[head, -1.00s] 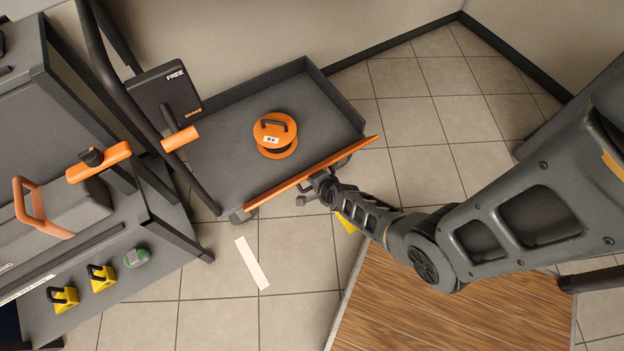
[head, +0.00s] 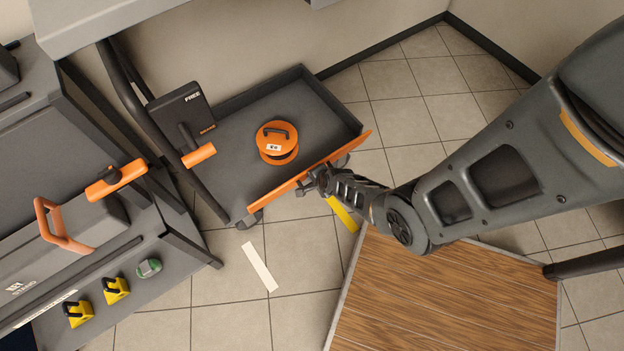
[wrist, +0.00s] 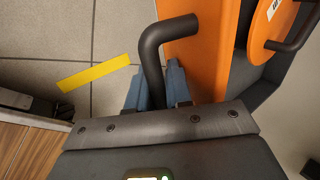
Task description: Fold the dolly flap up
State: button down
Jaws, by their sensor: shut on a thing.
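The dolly (head: 230,125) has a grey deck with low dark walls. Its orange flap (head: 290,187) runs along the deck's near edge and looks like a narrow strip in the head view. The flap shows broader in the wrist view (wrist: 205,60), with a dark bent handle (wrist: 152,55) on it. My gripper (head: 318,182) is at the flap's outer side, near its right half. In the wrist view its bluish fingers (wrist: 156,90) are shut on the handle. The flap's exact tilt is hard to tell.
An orange reel (head: 277,143) sits on the deck. A dark FREE panel with an orange-ended lever (head: 198,155) stands at the dolly's left. A grey bench (head: 100,255) is at left. A wooden platform (head: 450,295) lies in front; tiled floor is open at right.

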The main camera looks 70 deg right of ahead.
jog(key=shift+w+d+r+p, duration=0.3)
jog(key=shift+w+d+r, duration=0.3)
jog(key=shift+w, duration=0.2)
jog(key=shift+a+r, duration=0.1)
dwell(0.6)
jog(key=c, duration=1.4)
grip_release()
jog(key=s+r+p, duration=0.1)
jog(key=s+a+r+p, duration=0.1)
jog(key=p, duration=0.1)
jog(key=shift+s+a, duration=0.1)
jog(key=shift+a, duration=0.15)
jog(key=shift+p+v, duration=2.8)
jog(key=shift+v, duration=0.1)
jog(key=shift+d+r, duration=0.15)
